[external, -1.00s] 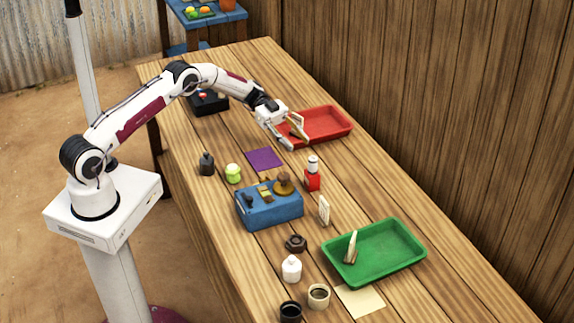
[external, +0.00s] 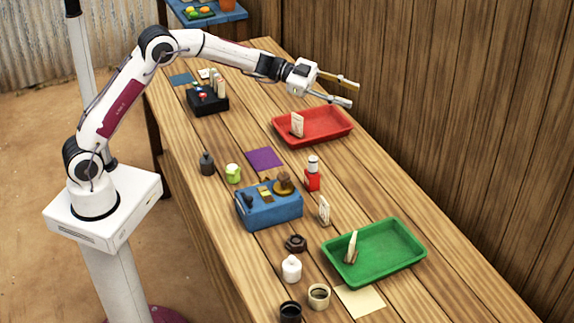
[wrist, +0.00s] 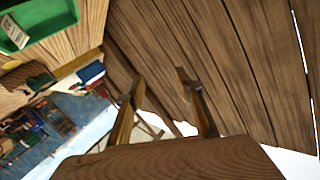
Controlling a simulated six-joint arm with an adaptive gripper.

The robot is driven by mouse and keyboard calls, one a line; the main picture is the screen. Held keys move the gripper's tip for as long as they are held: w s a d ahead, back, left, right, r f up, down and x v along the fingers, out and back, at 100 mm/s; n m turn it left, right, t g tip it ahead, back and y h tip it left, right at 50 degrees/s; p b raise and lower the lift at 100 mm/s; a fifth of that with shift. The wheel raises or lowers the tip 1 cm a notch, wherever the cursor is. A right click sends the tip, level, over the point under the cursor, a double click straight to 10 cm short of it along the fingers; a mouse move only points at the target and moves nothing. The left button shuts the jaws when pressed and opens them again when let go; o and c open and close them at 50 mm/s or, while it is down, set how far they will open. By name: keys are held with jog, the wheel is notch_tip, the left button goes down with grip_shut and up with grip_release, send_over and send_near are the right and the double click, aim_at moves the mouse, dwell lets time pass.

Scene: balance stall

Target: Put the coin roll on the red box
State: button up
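My gripper (external: 354,93) is open and empty in the external view, its fingers apart, high above the table beyond the red tray. In the wrist view my gripper (wrist: 160,82) also has nothing between its fingers. A red open tray (external: 340,136) lies at the back right of the table, with a pale upright packet (external: 297,124) in its left part. A small red block-like thing (external: 312,181) with a white and red cylinder (external: 313,164) on top stands mid-table. I cannot tell for sure which thing is the coin roll or which is the red box.
A blue box (external: 270,215) bears several small things. A black box (external: 208,105) with things on it stands further back. A green tray (external: 398,262) holds a pale piece; another packet (external: 324,210) stands nearby. A purple mat (external: 264,159) lies bare. The plank wall is at right.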

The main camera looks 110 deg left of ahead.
jog(key=s+d+r+n+y, duration=0.1)
jog(key=d+r+n+y, duration=0.25)
jog(key=d+r, duration=0.55)
jog(key=s+d+r+n+g+y, duration=0.2)
jog(key=s+d+r+g+y, duration=0.1)
jog(key=s+d, duration=0.5)
jog(key=s+d+f+g+h, duration=0.2)
jog(key=s+d+f, duration=0.3)
jog(key=s+d, duration=0.3)
jog(key=s+d+f+g+h, duration=0.2)
jog(key=s+d+f, duration=0.4)
jog(key=s, duration=0.8)
jog(key=s+d+f+g+h, duration=0.2)
jog(key=s+d+f, duration=0.3)
jog(key=s+d, duration=0.6)
jog(key=shift+s+d+f+m+g, duration=0.35)
jog(key=shift+s+f+g, duration=0.1)
jog(key=shift+g, duration=0.35)
